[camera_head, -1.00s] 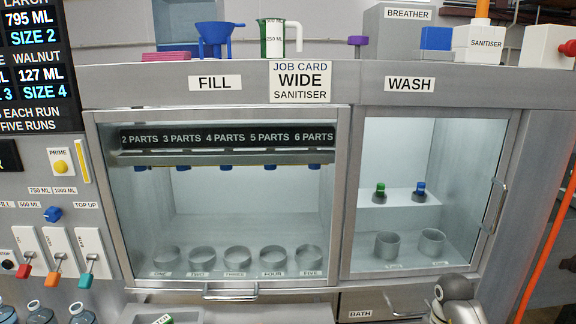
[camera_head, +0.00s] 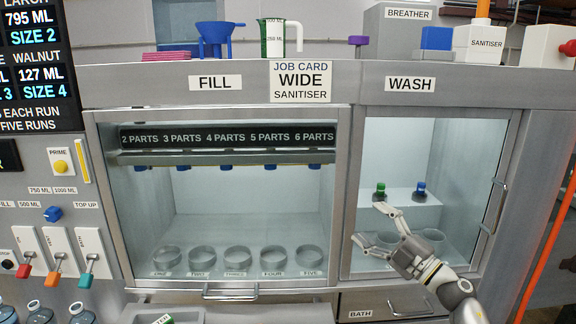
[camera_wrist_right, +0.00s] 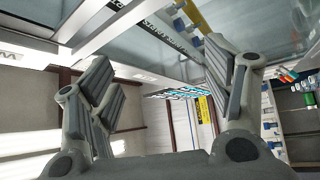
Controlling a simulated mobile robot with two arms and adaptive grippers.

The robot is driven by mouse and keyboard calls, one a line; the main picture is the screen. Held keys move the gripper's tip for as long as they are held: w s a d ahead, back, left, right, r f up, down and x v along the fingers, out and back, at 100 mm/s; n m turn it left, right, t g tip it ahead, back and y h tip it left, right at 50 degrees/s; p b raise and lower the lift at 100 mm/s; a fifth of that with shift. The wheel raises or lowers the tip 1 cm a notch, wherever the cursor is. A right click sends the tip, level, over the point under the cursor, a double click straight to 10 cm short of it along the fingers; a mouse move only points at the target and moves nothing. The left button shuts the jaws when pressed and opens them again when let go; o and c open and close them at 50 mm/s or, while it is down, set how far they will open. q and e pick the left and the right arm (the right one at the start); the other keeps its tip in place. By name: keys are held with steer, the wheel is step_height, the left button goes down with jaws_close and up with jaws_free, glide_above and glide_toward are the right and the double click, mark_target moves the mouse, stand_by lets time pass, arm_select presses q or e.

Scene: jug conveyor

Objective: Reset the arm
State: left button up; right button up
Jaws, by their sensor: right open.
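My right gripper (camera_head: 374,224) is in front of the wash cabinet (camera_head: 514,150) at the right in the head view. It is open and empty, with its two fingers spread and pointing up and left. It covers part of the wash cabinet's lower left, including one of the cups inside. In the right wrist view the two fingers of my right gripper (camera_wrist_right: 170,95) stand wide apart with nothing between them. My left gripper is not in view.
The fill cabinet (camera_head: 341,190) stands left of the wash cabinet, with a door handle (camera_head: 230,292) jutting out below. A wash door handle (camera_head: 494,207) is at the right. Levers (camera_head: 90,263) stick out at the lower left. A jug (camera_head: 272,38) and funnel (camera_head: 213,36) stand on top.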

steer(key=w+d+r+m+t+h, duration=0.3)
steer(key=d+m+t+h, duration=0.3)
steer(key=d+m+h, duration=0.3)
steer(key=w+d+f+m+g+h, duration=0.3)
steer(key=d+f+m+h, duration=0.35)
steer(key=m, duration=0.25)
steer(key=s+a+f+g, duration=0.1)
steer(key=s+f+g, duration=0.3)
steer(key=f, duration=0.9)
steer(key=s+a+f+m+g, duration=0.15)
steer(key=s+f, duration=0.45)
steer(key=f, duration=0.8)
steer(key=s+a+f+g, duration=0.15)
steer(key=s+f, duration=0.35)
steer(key=f, duration=0.8)
steer(key=s+a+f+g+y, duration=0.15)
steer(key=s+f+g, duration=0.25)
steer(key=s+f, duration=0.95)
steer(key=s+a+f+g, duration=0.2)
steer(key=s+f, duration=0.3)
steer(key=s, duration=0.8)
steer(key=s+a+f+g, duration=0.2)
steer(key=s+f, duration=0.3)
steer(key=s, duration=0.8)
steer(key=s+a+f+g, duration=0.2)
steer(key=s+f, duration=0.4)
steer(key=s, duration=0.8)
steer(key=shift+a+g, duration=0.3)
steer(key=shift+g, duration=0.4)
